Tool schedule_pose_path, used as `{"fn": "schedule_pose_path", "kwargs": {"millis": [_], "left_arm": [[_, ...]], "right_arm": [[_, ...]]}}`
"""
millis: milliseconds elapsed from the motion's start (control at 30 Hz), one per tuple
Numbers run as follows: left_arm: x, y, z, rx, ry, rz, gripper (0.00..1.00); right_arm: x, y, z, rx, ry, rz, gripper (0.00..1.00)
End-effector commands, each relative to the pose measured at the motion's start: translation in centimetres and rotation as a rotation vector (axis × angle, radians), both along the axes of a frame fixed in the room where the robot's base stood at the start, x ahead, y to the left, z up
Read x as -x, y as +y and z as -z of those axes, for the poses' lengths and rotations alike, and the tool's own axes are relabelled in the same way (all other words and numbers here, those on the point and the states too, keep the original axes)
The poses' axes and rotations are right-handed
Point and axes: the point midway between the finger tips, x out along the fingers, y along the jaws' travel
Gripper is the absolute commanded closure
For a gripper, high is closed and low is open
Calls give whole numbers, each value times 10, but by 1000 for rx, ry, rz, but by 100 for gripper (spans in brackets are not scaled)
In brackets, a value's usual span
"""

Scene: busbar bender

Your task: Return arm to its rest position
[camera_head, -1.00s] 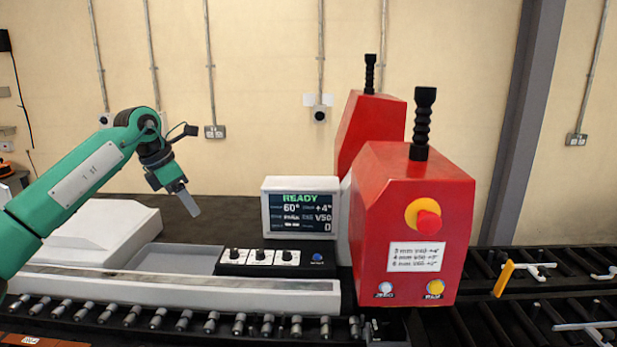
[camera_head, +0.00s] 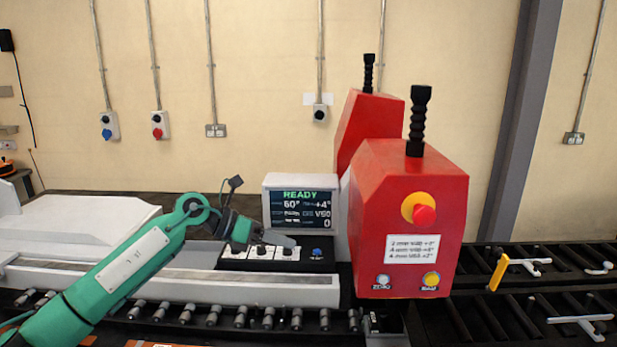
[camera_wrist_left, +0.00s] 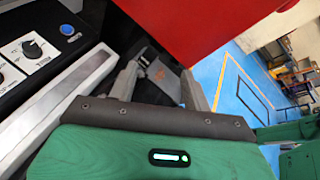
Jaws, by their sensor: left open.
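My left arm comes in from the left in the head view, and my left gripper (camera_head: 284,240) is over the front of the control panel (camera_head: 318,266), below the display (camera_head: 300,208). The display reads READY, 60°, +4° and 0. In the left wrist view, the two fingers of my left gripper (camera_wrist_left: 165,85) stand apart with nothing held between them. A dial and a blue button (camera_wrist_left: 67,30) lie to the left of the fingers there. My right gripper is in neither view.
The red bender housing (camera_head: 410,240) with its emergency stop (camera_head: 424,215) stands right of the gripper. A metal rail (camera_head: 290,285) and a row of rollers (camera_head: 240,318) run along the front.

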Motion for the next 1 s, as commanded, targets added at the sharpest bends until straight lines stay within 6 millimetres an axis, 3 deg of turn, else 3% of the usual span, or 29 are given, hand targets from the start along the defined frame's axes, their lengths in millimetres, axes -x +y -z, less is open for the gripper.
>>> {"fn": "schedule_pose_path", "kwargs": {"millis": [33, 100, 200, 400, 567, 667, 867, 1000], "left_arm": [[11, -18, 7, 106, 30, -5, 51], [22, -36, 6, 252, 71, -30, 51], [35, -53, 3, 458, 144, -80, 51], [53, -54, 1, 850, 335, -241, 51], [60, -31, 13, 1135, 519, -422, 51], [64, -9, 30, 1294, 646, -558, 51], [82, 44, 87, 1561, 912, -880, 51], [108, 80, 141, 1700, 1103, -1141, 51]], "right_arm": [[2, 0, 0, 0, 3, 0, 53], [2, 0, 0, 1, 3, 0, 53], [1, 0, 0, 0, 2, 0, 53], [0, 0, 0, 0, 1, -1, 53], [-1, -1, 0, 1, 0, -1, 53], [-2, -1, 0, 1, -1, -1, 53], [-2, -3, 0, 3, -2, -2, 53], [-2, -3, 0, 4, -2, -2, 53]]}}
